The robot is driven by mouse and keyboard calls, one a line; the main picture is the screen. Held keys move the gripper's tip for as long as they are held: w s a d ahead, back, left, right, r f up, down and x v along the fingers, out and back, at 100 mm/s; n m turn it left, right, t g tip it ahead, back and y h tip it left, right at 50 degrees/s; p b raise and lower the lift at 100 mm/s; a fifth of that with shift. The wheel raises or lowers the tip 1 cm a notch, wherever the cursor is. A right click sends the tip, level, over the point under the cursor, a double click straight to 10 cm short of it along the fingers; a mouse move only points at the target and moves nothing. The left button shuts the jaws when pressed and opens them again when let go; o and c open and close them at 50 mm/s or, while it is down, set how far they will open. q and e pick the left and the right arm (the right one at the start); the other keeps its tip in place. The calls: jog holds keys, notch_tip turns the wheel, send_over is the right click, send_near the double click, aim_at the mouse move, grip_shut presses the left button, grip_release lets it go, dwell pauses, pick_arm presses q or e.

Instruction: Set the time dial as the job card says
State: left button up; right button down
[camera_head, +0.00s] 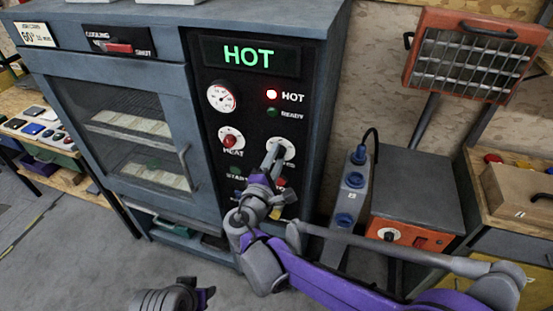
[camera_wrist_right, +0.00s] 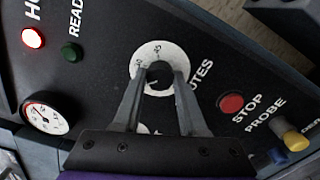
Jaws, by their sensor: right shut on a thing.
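The time dial (camera_wrist_right: 160,52) is a round white scale with a dark knob, marked "...UTES", on the black panel of the grey oven (camera_head: 320,20). My right gripper (camera_wrist_right: 159,78) is shut on the dial's knob, one finger on each side. In the head view the right gripper (camera_head: 275,155) covers much of the dial. The exact setting is too small to read. The job card (camera_head: 36,34) is a white plate at the oven's top left showing "50°" and a smaller line I cannot read. My left gripper (camera_head: 205,297) is at the bottom edge, away from the oven.
A HEAT knob (camera_head: 231,140), a gauge (camera_head: 221,97) and a lit red HOT lamp (camera_head: 271,94) surround the dial. The red STOP button (camera_wrist_right: 231,103) is close by. The display (camera_head: 248,55) reads HOT. A red heater (camera_head: 475,55) stands at right.

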jog(key=shift+n, duration=1.4)
jog(key=shift+c, duration=2.2)
grip_release()
jog(key=b+v, duration=0.1)
jog(key=v, duration=0.9)
jog(key=shift+s+b, duration=0.35)
jog(key=shift+s, duration=0.05)
jog(key=shift+a, duration=0.1)
